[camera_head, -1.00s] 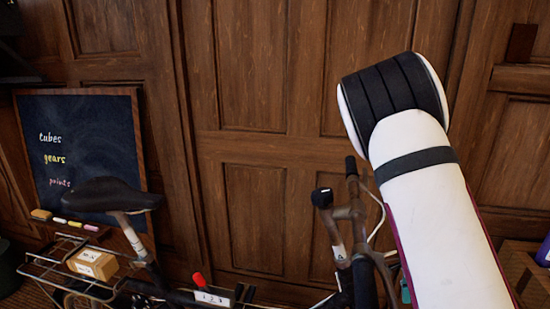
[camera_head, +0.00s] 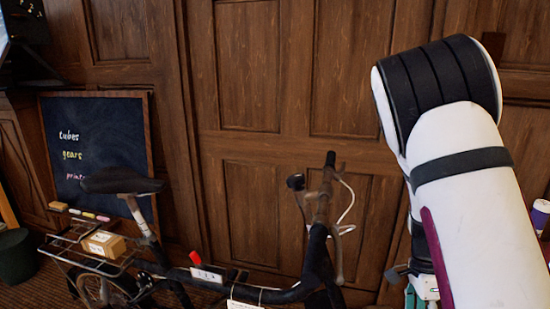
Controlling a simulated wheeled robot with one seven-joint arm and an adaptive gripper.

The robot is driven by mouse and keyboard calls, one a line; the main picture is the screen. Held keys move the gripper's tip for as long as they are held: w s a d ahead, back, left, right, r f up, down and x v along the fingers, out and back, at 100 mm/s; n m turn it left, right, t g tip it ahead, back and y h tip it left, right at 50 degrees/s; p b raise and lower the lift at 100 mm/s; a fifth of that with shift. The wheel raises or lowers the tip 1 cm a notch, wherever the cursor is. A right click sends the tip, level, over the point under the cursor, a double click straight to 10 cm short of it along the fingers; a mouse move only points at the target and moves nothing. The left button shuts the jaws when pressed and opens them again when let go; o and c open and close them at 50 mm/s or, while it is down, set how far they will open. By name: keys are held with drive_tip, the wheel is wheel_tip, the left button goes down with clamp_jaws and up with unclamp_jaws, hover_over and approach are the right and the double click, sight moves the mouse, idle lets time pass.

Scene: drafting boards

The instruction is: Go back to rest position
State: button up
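My white arm (camera_head: 470,210) with its black ribbed joint fills the right side of the head view. A dark and white lower section of my arm (camera_head: 425,255) shows behind it, running down to the bottom edge. My gripper's fingertips do not show; they are hidden behind the arm or below the frame.
A bicycle (camera_head: 310,265) stands in front, its handlebar close to the left of my arm. A cardboard box (camera_head: 104,244) sits on its rear rack. A chalkboard (camera_head: 100,140) leans at the wooden wall (camera_head: 245,70). A purple cup (camera_head: 541,213) stands at the far right.

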drive_tip(key=s+a+r+n+t+y, duration=0.1)
drive_tip(key=s+a+r+n+y, duration=0.1)
drive_tip(key=s+a+r+n, duration=0.55)
drive_tip(key=s+a+r+n+t+y, duration=0.1)
drive_tip(key=s+a+r+n, duration=0.3)
drive_tip(key=r, duration=0.6)
drive_tip(key=s+a+r+n+t+h, duration=0.1)
drive_tip(key=s+r+n, duration=0.25)
drive_tip(key=s, duration=0.35)
drive_tip(key=s+a+r+n+h, duration=0.1)
drive_tip(key=s+a+r+n, duration=0.1)
drive_tip(key=s+n, duration=0.4)
wheel_tip(320, 180, up, 22)
drive_tip(key=m+t+p, duration=0.1)
drive_tip(key=t+p, duration=0.2)
drive_tip(key=p, duration=1.7)
drive_tip(key=shift+s+r+t+p, duration=0.2)
drive_tip(key=shift+s+t+p, duration=0.05)
drive_tip(key=shift+t+p, duration=0.15)
